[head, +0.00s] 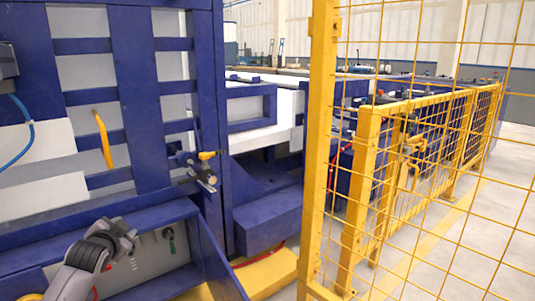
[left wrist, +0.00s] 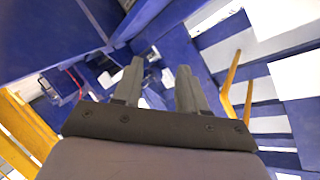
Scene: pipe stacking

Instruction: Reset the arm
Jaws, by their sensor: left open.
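In the left wrist view my left gripper (left wrist: 160,66) shows two grey fingers that stand apart with nothing between them. They point toward blue machine frames and white panels, and no contact with them shows. In the head view a grey and black part of my left arm (head: 92,250) is at the lower left, in front of a blue machine frame (head: 130,90). The fingers cannot be made out there. My right gripper is in neither view.
A yellow mesh fence (head: 320,140) stands on the right, with a lower yellow railing (head: 365,200) behind it. A yellow handle (head: 104,140) is on the blue frame. A yellow block (head: 265,275) lies low at the center. Pale floor (head: 480,250) shows beyond the mesh.

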